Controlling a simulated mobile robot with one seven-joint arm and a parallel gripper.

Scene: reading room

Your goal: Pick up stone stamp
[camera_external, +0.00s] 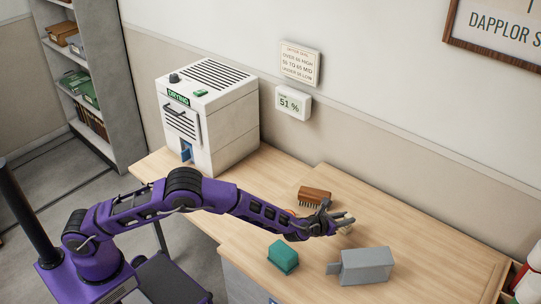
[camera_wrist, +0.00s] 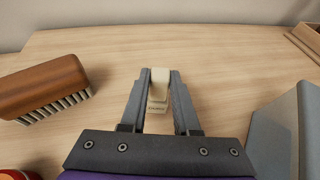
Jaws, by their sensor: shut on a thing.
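In the external view my gripper (camera_external: 340,221) is low over the desk, between the brush and the grey metal box. There the stamp (camera_external: 346,230) shows only as a small pale patch by the fingers, mostly hidden. I cannot tell whether the stamp touches the desk.
A wooden brush (camera_external: 314,196) lies left of the gripper, also in the wrist view (camera_wrist: 45,86). A grey box (camera_external: 366,266) stands close on the right. A teal block (camera_external: 283,257) is nearer the front. A white drying cabinet (camera_external: 207,120) stands at the back left of the wooden desk (camera_external: 440,250).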

